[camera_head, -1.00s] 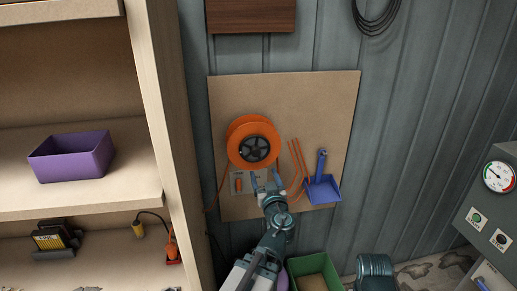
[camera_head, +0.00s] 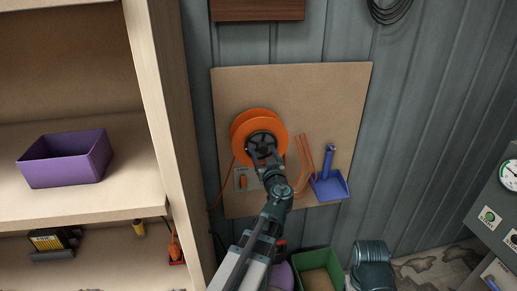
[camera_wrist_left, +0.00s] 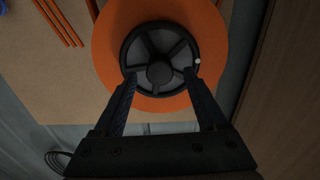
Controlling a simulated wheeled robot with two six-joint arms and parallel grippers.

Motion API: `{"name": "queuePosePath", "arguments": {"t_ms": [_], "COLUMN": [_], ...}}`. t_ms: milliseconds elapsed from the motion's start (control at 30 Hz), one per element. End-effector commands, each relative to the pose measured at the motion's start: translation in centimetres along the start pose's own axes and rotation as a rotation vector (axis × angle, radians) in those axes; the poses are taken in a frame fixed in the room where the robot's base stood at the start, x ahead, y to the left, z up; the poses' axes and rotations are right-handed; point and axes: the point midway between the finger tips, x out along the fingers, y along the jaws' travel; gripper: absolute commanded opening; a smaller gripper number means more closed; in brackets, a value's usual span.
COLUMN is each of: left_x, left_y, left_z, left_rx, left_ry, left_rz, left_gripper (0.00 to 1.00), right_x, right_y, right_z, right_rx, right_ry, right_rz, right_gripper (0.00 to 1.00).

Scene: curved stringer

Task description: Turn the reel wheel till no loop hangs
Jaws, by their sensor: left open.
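The orange reel (camera_head: 241,125) is mounted on a tan board. Its dark spoked wheel (camera_wrist_left: 160,74) fills the upper middle of the left wrist view, with a small pale knob (camera_wrist_left: 197,61) near its rim. My left gripper (camera_head: 265,157) is in front of the wheel's lower part, open. In the left wrist view its fingertips (camera_wrist_left: 161,76) lie on either side of the hub, with nothing clearly held. Orange cord (camera_head: 302,160) hangs in strands right of the reel, its lower end partly behind my arm. My right gripper does not show.
A blue dustpan (camera_head: 330,188) hangs right of the cord. A switch plate (camera_head: 243,181) sits below the reel. The shelf unit (camera_head: 165,120) stands close on the left, with a purple bin (camera_head: 66,170). A green bin (camera_head: 318,260) is below.

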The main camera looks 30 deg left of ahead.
Motion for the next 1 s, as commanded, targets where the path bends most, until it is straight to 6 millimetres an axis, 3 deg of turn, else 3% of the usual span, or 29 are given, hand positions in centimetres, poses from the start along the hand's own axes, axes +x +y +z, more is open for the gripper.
{"name": "queuePosePath", "arguments": {"t_ms": [100,433,833,1000], "left_x": [1.06,1.22,1.22,1.21], "left_y": [0.43,0.46,0.45,0.45], "left_z": [0.02,0.02,0.02,0.02], "left_rx": [0.000,0.000,0.000,0.003], "left_ry": [0.000,0.000,0.000,0.000], "left_rz": [0.001,0.001,0.001,0.001], "left_gripper": [0.74,0.72,0.00,0.00], "right_x": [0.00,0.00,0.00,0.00], "right_y": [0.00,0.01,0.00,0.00], "right_z": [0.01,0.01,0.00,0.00], "right_rx": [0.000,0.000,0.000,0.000], "right_ry": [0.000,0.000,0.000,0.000], "right_rz": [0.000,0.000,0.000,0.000], "right_gripper": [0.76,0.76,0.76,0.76]}}
